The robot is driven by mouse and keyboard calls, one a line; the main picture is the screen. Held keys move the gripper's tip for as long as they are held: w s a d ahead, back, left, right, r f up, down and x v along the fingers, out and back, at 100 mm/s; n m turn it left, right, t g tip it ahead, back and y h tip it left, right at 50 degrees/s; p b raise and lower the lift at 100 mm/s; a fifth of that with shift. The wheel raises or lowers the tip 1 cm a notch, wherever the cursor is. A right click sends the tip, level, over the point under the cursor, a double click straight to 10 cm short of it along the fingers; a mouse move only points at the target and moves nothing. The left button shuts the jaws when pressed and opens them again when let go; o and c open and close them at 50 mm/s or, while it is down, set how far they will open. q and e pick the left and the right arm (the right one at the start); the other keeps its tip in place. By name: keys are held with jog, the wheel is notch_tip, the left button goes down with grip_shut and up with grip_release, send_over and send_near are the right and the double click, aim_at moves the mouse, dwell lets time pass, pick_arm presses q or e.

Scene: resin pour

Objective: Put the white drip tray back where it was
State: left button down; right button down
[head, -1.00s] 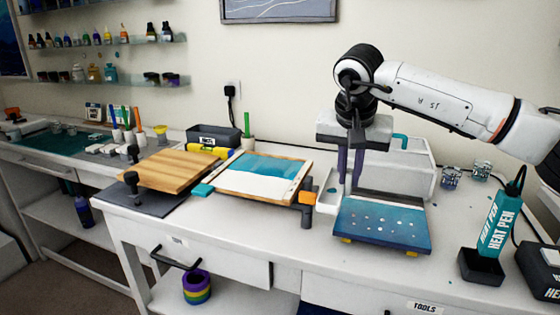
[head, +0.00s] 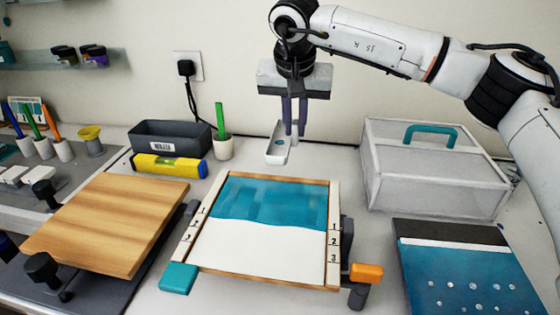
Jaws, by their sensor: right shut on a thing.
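The white drip tray (head: 277,150) is a small shallow white tray in the head view. It hangs below my right gripper (head: 294,132), whose purple fingers are shut on its right side. The tray is behind the far edge of the framed panel (head: 275,255), near the wall. I cannot tell whether the tray touches the table. My left gripper is not in view.
A grey bin (head: 170,138), a yellow level (head: 168,166) and a white pen cup (head: 223,148) stand left of the tray. A clear box with a teal handle (head: 435,190) stands right. A wooden board (head: 110,225) and a blue dotted panel (head: 470,285) lie nearer.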

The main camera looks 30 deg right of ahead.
aim_at(295, 126)
jog(key=f, duration=0.9)
jog(key=shift+s, duration=0.25)
jog(key=c, duration=1.8)
grip_release()
jog(key=shift+o, duration=0.2)
jog(key=v, duration=1.2)
jog(key=shift+r, duration=0.15)
